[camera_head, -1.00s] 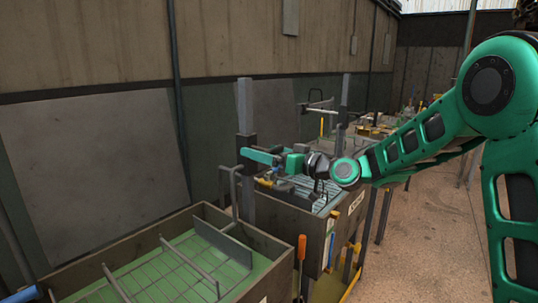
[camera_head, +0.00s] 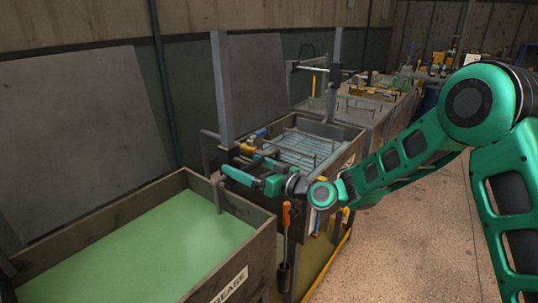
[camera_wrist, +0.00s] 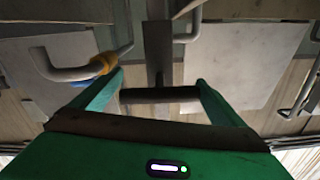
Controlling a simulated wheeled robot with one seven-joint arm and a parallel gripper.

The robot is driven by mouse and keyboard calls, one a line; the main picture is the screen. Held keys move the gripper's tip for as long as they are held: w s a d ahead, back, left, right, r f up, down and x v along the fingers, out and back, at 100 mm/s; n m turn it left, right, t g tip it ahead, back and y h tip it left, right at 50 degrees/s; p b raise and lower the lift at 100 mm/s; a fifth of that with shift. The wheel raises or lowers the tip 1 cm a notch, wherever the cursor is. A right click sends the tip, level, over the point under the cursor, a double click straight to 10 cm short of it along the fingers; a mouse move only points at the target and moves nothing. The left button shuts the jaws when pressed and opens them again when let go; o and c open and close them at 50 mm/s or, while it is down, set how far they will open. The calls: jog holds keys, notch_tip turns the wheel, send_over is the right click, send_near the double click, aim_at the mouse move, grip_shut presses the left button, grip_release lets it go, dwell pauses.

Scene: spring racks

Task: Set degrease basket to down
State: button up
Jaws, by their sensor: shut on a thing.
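The degrease tank (camera_head: 232,283) holds flat green liquid (camera_head: 140,245) in the head view. Its wire basket is not visible; only a grey bent rod (camera_head: 217,196) stands out near the tank's far right corner. My gripper (camera_head: 230,174) is low beside the grey upright post (camera_head: 222,95) behind that corner. In the wrist view, my gripper (camera_wrist: 160,84) is shut on a dark horizontal handle bar (camera_wrist: 160,95), which lies between the two green fingers. In the head view, the fingers and arm hide most of this bar.
A second tank with a wire basket (camera_head: 300,147) stands just behind, with its own post. An orange-handled tool (camera_head: 287,215) hangs between the tanks. A bent grey handle with a yellow collar (camera_wrist: 103,64) is close to my left finger in the wrist view. Floor at right is clear.

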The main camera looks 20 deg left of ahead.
jog(key=shift+s+f, duration=0.1)
jog(key=shift+f, duration=0.35)
jog(key=o, duration=1.1)
jog(key=shift+o, duration=0.5)
jog(key=shift+f, duration=0.1)
jog(key=shift+d, duration=0.45)
jog(key=v, duration=1)
jog(key=shift+d, duration=0.1)
